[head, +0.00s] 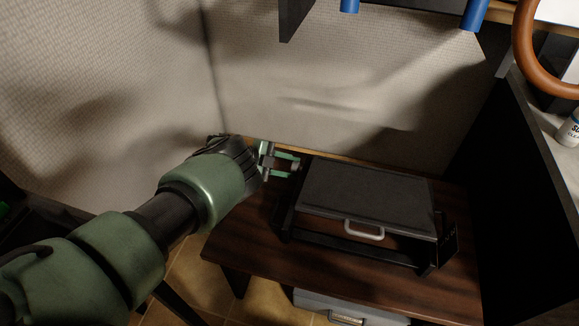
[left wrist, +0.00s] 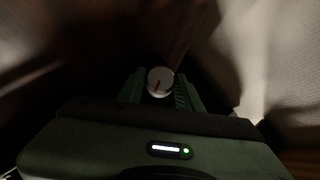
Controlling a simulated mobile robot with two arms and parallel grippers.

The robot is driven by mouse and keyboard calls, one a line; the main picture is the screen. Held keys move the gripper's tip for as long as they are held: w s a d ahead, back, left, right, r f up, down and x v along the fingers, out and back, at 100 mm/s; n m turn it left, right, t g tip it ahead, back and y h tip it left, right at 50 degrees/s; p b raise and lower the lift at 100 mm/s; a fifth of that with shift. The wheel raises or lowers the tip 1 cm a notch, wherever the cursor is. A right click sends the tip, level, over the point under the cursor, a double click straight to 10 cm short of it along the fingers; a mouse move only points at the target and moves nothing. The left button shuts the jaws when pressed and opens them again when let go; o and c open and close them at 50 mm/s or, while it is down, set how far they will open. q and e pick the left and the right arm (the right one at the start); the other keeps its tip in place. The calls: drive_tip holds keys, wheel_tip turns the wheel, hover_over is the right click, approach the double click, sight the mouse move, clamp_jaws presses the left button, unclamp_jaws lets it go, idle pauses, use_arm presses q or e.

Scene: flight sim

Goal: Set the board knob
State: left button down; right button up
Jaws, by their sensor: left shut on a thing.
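The board (head: 365,192) is a dark, flat-topped unit with a light handle (head: 364,231) on its front, standing on a brown wooden table. The knob (left wrist: 160,81) is round and pale with a red mark, and shows between my fingers in the left wrist view. In the head view the knob (head: 296,166) is small and partly hidden at the board's left side. My left gripper (head: 290,164) reaches in from the left and is shut on the knob; it also shows in the left wrist view (left wrist: 160,88). My right gripper is not in view.
The wooden table (head: 260,251) has bare room in front and to the left of the board. A grey drawer box (head: 350,308) is below it. A fabric partition rises behind, and a dark panel (head: 520,200) closes the right side. A white bottle (head: 570,131) stands at the far right.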

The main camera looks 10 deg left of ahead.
sight(292, 166)
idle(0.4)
use_arm(q)
drive_tip(key=c, duration=0.9)
unclamp_jaws()
drive_tip(key=shift+c, duration=0.2)
drive_tip(key=shift+r, duration=0.1)
drive_tip(key=p+v, duration=0.1)
drive_tip(key=v, duration=0.2)
drive_tip(key=shift+s+a+r+p, duration=0.1)
drive_tip(key=shift+a+r+p, duration=0.15)
drive_tip(key=shift+p, duration=0.1)
drive_tip(key=shift+p+v, duration=0.45)
drive_tip(key=shift+v, duration=1.55)
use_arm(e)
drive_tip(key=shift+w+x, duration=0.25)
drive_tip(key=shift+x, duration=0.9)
use_arm(q)
drive_tip(key=shift+a+f, duration=0.1)
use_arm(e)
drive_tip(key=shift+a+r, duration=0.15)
